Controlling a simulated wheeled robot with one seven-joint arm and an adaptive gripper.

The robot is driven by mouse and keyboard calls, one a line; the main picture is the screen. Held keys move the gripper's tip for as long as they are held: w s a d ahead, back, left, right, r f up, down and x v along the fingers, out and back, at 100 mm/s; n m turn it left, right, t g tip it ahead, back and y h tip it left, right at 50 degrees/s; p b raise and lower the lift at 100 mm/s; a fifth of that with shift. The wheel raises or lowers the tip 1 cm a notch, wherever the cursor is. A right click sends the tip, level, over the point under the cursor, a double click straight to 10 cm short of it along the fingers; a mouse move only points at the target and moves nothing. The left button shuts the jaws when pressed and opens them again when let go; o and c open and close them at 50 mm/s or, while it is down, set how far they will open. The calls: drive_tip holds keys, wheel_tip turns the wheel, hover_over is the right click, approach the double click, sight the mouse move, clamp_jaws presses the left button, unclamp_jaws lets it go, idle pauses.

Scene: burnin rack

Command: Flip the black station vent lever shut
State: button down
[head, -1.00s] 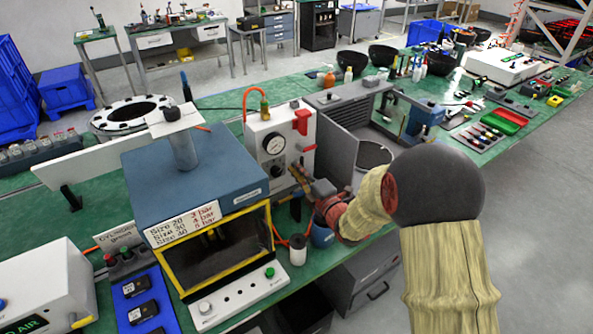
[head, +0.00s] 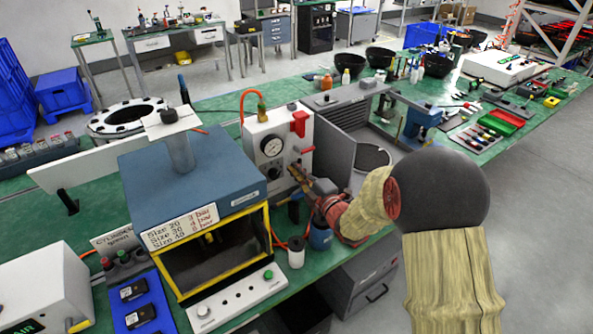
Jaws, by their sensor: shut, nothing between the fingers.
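The white station box (head: 255,155) stands behind the blue-topped chamber and carries a round gauge (head: 271,145), a red handle (head: 299,123) and a dark round knob (head: 274,172). My gripper (head: 293,169) is shut and empty at the right part of the station's front, just right of the dark knob. Its fingers point up and left toward the panel. A black vent lever cannot be made out clearly; the fingers cover that lower right area. Whether the fingertips touch the panel cannot be told.
The blue-topped chamber (head: 190,180) with a yellow-framed window stands close at the left of my gripper. A grey open door panel (head: 334,152) rises at its right. A white cylinder (head: 296,252) and a blue container (head: 320,235) stand on the green bench below.

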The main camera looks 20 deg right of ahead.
drive_tip(key=shift+w+d+r+m, duration=0.2)
drive_tip(key=shift+d+m, duration=0.25)
drive_tip(key=shift+m, duration=0.6)
drive_tip(key=shift+w+d+r+m, duration=0.1)
drive_tip(key=shift+d+r+m, duration=0.25)
drive_tip(key=shift+m, duration=0.7)
idle(0.9)
drive_tip(key=shift+w+d+b, duration=0.1)
drive_tip(key=shift+d+b, duration=0.25)
drive_tip(key=shift+b, duration=0.3)
idle(1.9)
drive_tip(key=shift+a, duration=0.1)
idle(0.5)
